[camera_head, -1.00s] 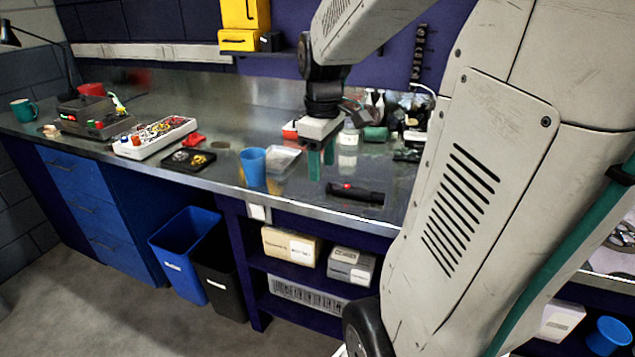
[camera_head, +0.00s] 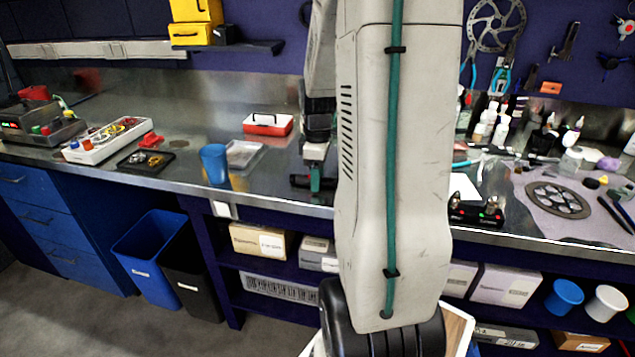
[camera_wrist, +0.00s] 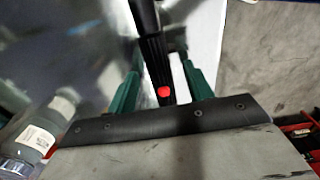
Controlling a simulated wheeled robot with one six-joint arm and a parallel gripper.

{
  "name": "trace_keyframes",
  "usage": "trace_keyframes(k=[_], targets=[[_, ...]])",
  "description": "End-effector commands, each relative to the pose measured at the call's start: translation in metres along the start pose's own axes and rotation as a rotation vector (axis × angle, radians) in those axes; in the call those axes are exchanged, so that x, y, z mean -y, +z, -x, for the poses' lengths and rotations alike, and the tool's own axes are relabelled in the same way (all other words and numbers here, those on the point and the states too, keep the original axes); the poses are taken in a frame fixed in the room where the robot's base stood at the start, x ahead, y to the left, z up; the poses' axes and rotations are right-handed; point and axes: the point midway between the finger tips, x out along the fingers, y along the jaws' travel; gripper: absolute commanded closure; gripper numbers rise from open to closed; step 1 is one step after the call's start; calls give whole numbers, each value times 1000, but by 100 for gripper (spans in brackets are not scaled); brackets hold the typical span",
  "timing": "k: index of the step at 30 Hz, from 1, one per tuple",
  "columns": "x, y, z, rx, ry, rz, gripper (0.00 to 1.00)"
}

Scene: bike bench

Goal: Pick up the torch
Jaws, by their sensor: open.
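The torch (camera_wrist: 152,48) is black with a red button. In the wrist view it lies lengthwise between the two green fingers of my gripper (camera_wrist: 163,84), which is open with a gap beside the torch. In the head view, my gripper (camera_head: 315,179) is low over the bench, and the dark torch (camera_head: 298,182) shows just left of its fingers. The rest of the torch is hidden behind my gripper and arm. I cannot tell whether a finger touches it.
A blue cup (camera_head: 214,164) and a clear tray (camera_head: 243,154) stand to the left. A red and white box (camera_head: 268,124) is behind. A clear bottle (camera_wrist: 38,135) is near my gripper in the wrist view.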

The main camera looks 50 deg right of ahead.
Motion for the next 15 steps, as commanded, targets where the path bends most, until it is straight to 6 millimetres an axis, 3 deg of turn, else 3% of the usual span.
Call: trace_keyframes(k=[8, 13, 15], targets=[[0, 0, -3, 0, 0, 0, 52], [0, 0, -3, 0, 0, 0, 99], [0, 0, -3, 0, 0, 0, 100]])
